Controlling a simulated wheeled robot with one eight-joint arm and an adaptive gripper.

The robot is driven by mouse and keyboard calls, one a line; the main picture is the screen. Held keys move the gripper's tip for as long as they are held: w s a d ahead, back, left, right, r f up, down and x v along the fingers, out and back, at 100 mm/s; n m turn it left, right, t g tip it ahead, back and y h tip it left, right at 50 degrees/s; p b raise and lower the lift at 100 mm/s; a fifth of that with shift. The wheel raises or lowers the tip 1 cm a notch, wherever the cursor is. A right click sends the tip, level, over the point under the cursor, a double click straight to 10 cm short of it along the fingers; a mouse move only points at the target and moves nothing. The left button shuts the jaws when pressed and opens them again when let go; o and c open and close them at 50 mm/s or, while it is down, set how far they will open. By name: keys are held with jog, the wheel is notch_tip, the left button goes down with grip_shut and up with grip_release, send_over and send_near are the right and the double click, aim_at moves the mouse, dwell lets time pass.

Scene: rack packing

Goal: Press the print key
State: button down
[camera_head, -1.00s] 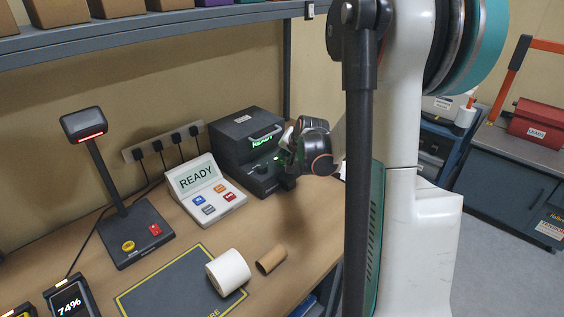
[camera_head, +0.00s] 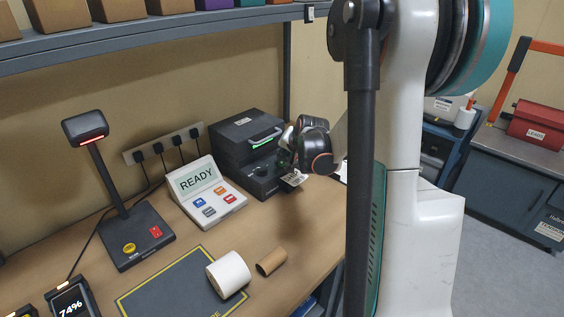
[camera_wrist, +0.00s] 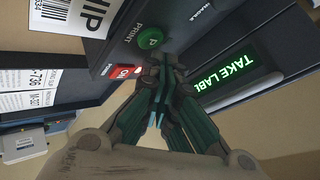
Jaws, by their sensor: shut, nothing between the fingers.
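The label printer (camera_head: 232,137) is a dark box at the back of the bench. In the wrist view its round green print key (camera_wrist: 150,38) sits under the word PRINT. The green display (camera_wrist: 222,78) reads TAKE LABEL.
A keypad unit (camera_head: 207,193) showing READY stands left of the printer. A scanner stand (camera_head: 130,225), a white roll (camera_head: 228,274) and a cardboard tube (camera_head: 271,262) are on the bench. A shelf (camera_head: 150,38) hangs above.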

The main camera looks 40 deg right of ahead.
dwell(0.3)
jog(key=shift+r+p, duration=1.8)
jog(key=shift+r, duration=0.8)
